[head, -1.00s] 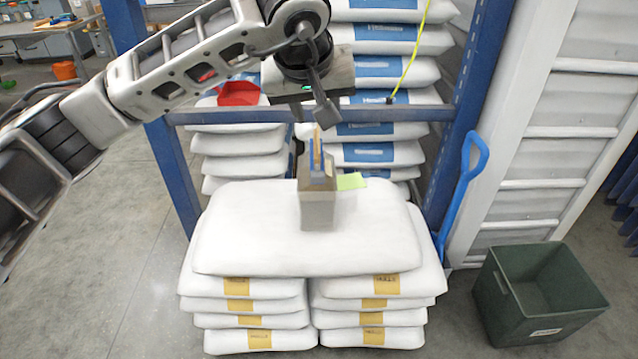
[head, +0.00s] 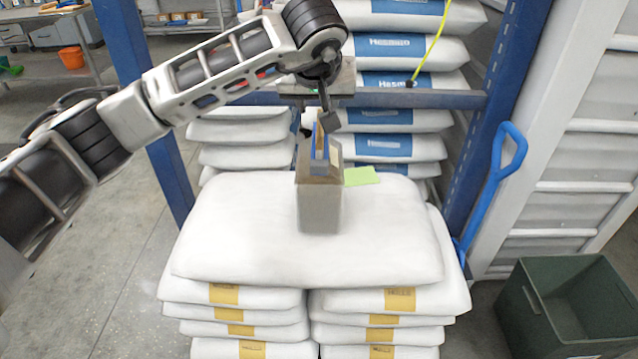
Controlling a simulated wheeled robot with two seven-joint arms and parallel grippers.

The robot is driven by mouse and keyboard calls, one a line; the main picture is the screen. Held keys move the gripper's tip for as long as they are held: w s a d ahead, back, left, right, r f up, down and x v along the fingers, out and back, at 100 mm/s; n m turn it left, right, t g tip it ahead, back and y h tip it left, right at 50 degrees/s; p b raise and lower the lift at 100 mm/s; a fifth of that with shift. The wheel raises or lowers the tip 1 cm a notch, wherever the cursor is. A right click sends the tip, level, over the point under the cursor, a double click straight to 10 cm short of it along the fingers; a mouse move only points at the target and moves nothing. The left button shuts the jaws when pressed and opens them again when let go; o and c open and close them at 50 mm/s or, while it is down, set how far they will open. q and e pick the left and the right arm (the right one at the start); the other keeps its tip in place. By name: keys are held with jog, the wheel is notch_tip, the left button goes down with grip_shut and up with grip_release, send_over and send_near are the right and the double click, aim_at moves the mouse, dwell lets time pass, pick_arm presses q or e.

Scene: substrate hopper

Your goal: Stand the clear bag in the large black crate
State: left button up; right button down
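The clear bag (head: 319,207) is a see-through, grey-brown upright pouch, narrow at the top. It stands at the middle of the top white sack, or very slightly above it; I cannot tell whether its base touches. My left gripper (head: 319,150) comes down from above, and its blue fingers sit close together around the bag's top, shut on it. Part of the neck is hidden by the fingers. A dark green crate (head: 530,345), more green than black, stands open on the floor at lower right, partly cut off. My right gripper is not in view.
The top white sack (head: 230,225) lies on two stacks of sacks. A green note (head: 362,176) lies behind the bag. A blue rack (head: 415,98) with more sacks stands behind. A blue-handled tool (head: 497,180) leans at right, beside a white ribbed panel (head: 585,150). Floor at left is clear.

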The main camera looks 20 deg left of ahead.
aim_at(320, 127)
pick_arm(q)
jog(key=x, duration=0.7)
jog(key=shift+d+f+b, duration=0.2)
jog(key=shift+f+b, duration=0.05)
jog(key=shift+b, duration=0.05)
jog(key=shift+w+a+f, duration=0.15)
jog(key=shift+w+f, duration=0.25)
grip_shut()
dwell(0.7)
jog(key=shift+r, duration=0.2)
